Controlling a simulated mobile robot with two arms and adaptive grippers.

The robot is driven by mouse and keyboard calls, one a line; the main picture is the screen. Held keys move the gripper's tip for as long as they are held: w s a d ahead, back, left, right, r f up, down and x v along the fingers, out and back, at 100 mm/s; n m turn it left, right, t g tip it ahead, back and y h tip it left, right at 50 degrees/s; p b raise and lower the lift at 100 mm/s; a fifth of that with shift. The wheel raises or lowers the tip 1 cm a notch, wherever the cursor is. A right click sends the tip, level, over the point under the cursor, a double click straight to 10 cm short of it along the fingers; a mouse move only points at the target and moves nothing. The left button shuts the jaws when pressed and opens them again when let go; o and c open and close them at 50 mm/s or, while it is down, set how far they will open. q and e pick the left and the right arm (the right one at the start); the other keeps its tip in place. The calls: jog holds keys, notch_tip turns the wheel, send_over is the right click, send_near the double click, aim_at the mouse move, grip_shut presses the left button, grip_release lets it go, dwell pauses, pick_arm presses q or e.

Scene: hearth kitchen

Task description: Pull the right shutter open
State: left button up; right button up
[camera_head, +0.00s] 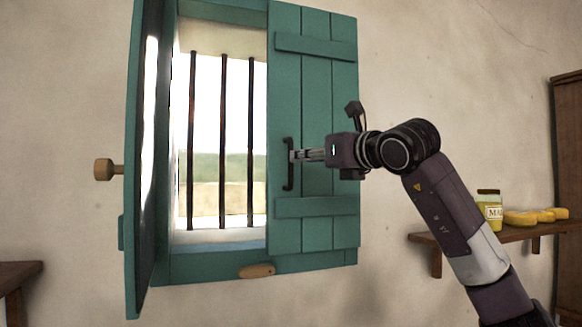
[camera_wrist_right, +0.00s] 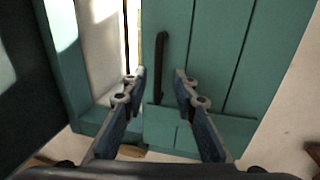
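The right shutter (camera_head: 316,120) is made of teal planks and lies flat over the right half of the window. Its dark upright handle (camera_head: 289,178) is near its left edge. My right gripper (camera_head: 297,155) reaches in from the right, with its fingertips at the handle. In the right wrist view, the fingers (camera_wrist_right: 160,85) are spread, and the handle (camera_wrist_right: 160,55) appears between them. I cannot tell whether either finger touches it. My left gripper is not in view.
The left shutter (camera_head: 143,240) stands swung out toward me, with a wooden knob (camera_head: 103,169). Dark bars (camera_head: 222,150) cross the opening. A wooden latch (camera_head: 257,270) is on the lower frame. A shelf (camera_head: 425,238) at right holds a jar (camera_head: 490,212) and yellow items (camera_head: 520,217).

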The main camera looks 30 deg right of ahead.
aim_at(291, 182)
jog(key=w+p, duration=0.1)
jog(key=w, duration=0.2)
jog(key=w+p, duration=0.2)
jog(key=w, duration=0.1)
jog(key=shift+w+r, duration=0.2)
jog(key=shift+w, duration=0.1)
jog(key=shift+w+f, duration=0.1)
jog(key=shift+w, duration=0.1)
jog(key=shift+s, duration=0.1)
jog(key=shift+c, duration=0.2)
grip_shut()
